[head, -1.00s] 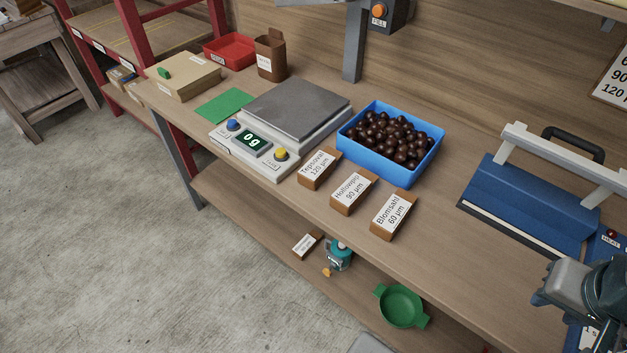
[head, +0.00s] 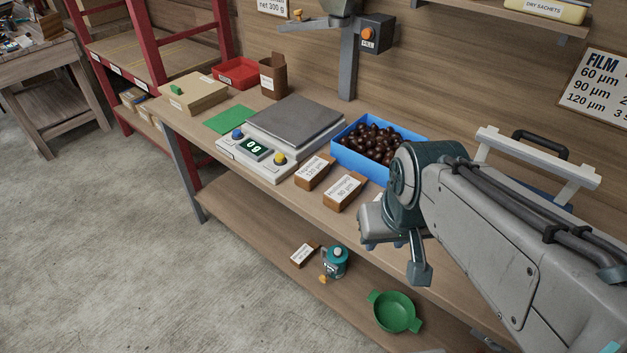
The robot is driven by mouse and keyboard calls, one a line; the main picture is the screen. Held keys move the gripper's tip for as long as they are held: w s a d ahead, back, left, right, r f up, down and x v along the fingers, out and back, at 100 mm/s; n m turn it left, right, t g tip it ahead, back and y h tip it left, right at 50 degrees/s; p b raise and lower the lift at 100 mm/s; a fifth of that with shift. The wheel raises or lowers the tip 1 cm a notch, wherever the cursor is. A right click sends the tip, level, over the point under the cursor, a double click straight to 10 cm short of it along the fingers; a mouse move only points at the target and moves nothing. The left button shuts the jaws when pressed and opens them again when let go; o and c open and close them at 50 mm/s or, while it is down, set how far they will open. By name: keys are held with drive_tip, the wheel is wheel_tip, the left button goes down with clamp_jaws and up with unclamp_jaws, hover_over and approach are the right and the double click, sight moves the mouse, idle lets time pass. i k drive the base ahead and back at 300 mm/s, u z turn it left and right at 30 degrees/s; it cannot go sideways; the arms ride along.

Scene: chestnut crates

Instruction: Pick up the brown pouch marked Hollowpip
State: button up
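The brown block-shaped pack with the white label Hollowpip 90 µm (head: 344,191) lies on the bench near its front edge, in front of the blue crate. The similar brown pack marked Tepsoval 120 µm (head: 312,172) lies just left of it. My gripper (head: 395,250) hangs over the bench's front edge, right of and nearer than the Hollowpip pack, apart from it. Its fingers are partly hidden by my wrist, so I cannot tell how far apart they are. My arm hides the Blomsahl pack's place.
A blue crate (head: 336,153) of brown balls stands behind the packs. A scale (head: 262,160) reading 0 g is left. A brown paper bag (head: 273,77) stands at the back. A teal canister (head: 336,262) and a green bowl (head: 394,312) sit on the lower shelf.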

sight(343, 192)
drive_tip(key=u, duration=1.5)
drive_tip(key=i, duration=1.45)
drive_tip(key=z, duration=3.5)
